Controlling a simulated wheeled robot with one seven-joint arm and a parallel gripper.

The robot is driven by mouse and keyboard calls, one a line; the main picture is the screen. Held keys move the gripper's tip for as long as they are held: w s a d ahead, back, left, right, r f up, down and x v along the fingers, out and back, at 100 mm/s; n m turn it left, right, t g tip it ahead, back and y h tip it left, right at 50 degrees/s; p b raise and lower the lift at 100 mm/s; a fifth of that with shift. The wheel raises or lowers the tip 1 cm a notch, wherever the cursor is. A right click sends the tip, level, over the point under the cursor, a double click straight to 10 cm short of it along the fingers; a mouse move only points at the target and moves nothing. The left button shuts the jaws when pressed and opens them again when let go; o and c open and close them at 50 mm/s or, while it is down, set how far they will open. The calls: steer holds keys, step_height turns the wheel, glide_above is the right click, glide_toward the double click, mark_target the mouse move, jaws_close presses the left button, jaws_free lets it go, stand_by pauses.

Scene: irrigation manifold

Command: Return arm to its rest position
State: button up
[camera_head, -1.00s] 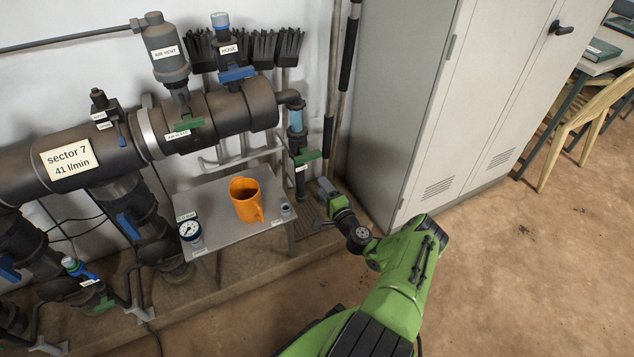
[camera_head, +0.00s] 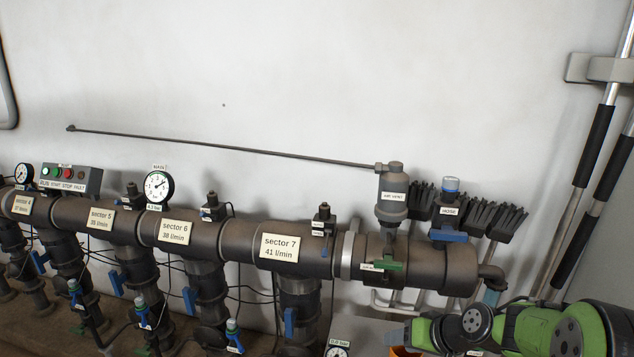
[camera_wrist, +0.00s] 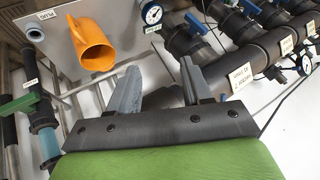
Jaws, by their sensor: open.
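My gripper (camera_wrist: 158,88) shows in the wrist view with its two grey fingers spread apart and nothing between them. An orange jug (camera_wrist: 92,45) stands on the grey shelf (camera_wrist: 62,18) beyond the left finger, apart from it. In the head view my green arm reaches in at the bottom right, and my gripper (camera_head: 402,335) is at the bottom edge, in front of the manifold's right end. Only a sliver of the orange jug (camera_head: 404,351) shows there below the gripper.
The dark manifold pipe (camera_head: 200,238) runs along the wall with sector labels, blue valve handles and gauges. The air vent (camera_head: 393,198) and brushes (camera_head: 495,220) stand near its right end. Poles (camera_head: 590,190) lean at the right.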

steer(key=s+a+r+h, duration=0.15)
steer(key=s+r, duration=0.25)
steer(key=s, duration=0.5)
steer(key=s+a+r+n+h+p, duration=0.15)
steer(key=s+r, duration=0.25)
steer(key=s, duration=0.6)
steer(key=s+r+m+h+b, duration=0.15)
steer(key=s+r, duration=0.25)
steer(key=s, duration=0.5)
step_height(320, 180, up, 16)
steer(key=n+p, duration=0.1)
steer(key=p, duration=1.5)
steer(key=shift+a+g+h+p, duration=0.15)
steer(key=shift+g+h+p, duration=0.15)
steer(key=shift+g+h, duration=0.1)
steer(key=shift+w, duration=0.1)
